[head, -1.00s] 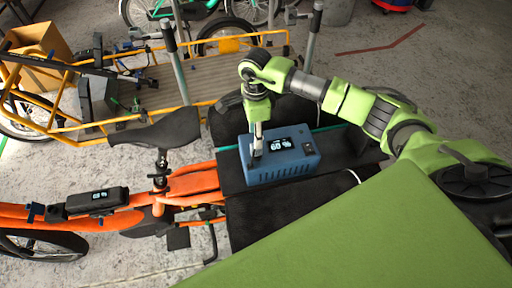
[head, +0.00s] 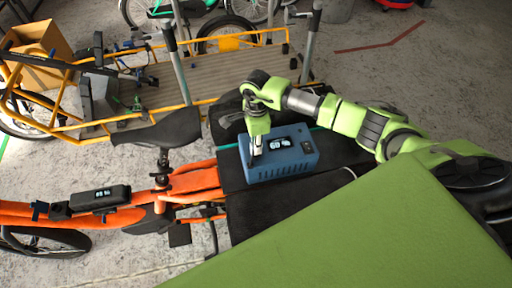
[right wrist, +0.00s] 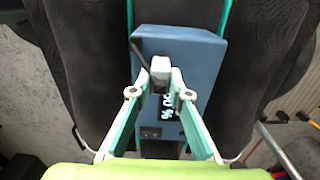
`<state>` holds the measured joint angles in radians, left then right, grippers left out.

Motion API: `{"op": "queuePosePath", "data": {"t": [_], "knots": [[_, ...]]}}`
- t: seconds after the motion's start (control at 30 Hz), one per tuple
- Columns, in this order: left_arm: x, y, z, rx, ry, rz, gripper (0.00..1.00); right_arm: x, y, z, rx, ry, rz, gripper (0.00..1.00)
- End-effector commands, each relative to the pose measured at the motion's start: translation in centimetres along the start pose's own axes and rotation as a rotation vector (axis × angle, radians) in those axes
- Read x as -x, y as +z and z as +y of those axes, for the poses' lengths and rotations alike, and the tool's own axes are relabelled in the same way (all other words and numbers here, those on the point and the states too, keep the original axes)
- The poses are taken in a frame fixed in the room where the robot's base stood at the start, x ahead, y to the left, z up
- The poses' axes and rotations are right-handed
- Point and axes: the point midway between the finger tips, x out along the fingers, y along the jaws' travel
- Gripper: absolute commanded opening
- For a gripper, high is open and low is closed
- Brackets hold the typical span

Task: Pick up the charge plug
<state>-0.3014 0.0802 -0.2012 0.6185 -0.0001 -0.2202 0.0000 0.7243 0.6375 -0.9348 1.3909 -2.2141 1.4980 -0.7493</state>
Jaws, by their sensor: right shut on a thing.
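The charge plug (right wrist: 160,66) is a small pale grey block in the right wrist view, with a dark cable beside it. My right gripper (right wrist: 161,84) is shut on it, one finger on each side. They are over the end of a blue charger box (right wrist: 203,62) with a lit display. In the head view my right gripper (head: 254,157) points down at the left part of the blue box (head: 292,168); the plug is too small to make out there. My left gripper is not in view.
The blue box sits on the black rear bags (head: 262,209) of an orange cargo bike (head: 193,180). The bike's saddle (head: 160,131) is to the left. A yellow cargo bike (head: 185,100) with a flat deck stands behind. Bare floor (head: 390,65) lies at the upper right.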

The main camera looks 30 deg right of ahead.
Motion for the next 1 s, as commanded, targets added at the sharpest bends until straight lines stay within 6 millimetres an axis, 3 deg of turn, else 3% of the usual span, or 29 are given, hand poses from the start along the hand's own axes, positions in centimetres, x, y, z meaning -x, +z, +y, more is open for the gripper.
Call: {"op": "queuePosePath", "data": {"t": [0.33,0.5,0.8,1.0], "knots": [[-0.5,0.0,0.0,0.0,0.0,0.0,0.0,0.7,0.0,-0.1,0.001,-0.003,0.0,0.0],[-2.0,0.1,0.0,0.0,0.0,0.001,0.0,3.0,0.0,-0.2,0.002,-0.008,-0.001,0.0],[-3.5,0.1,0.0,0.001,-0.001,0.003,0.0,9.3,4.8,2.5,0.007,-0.008,-0.003,0.0],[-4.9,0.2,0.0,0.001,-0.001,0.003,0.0,11.0,8.8,4.8,0.007,-0.004,-0.002,0.0]]}}
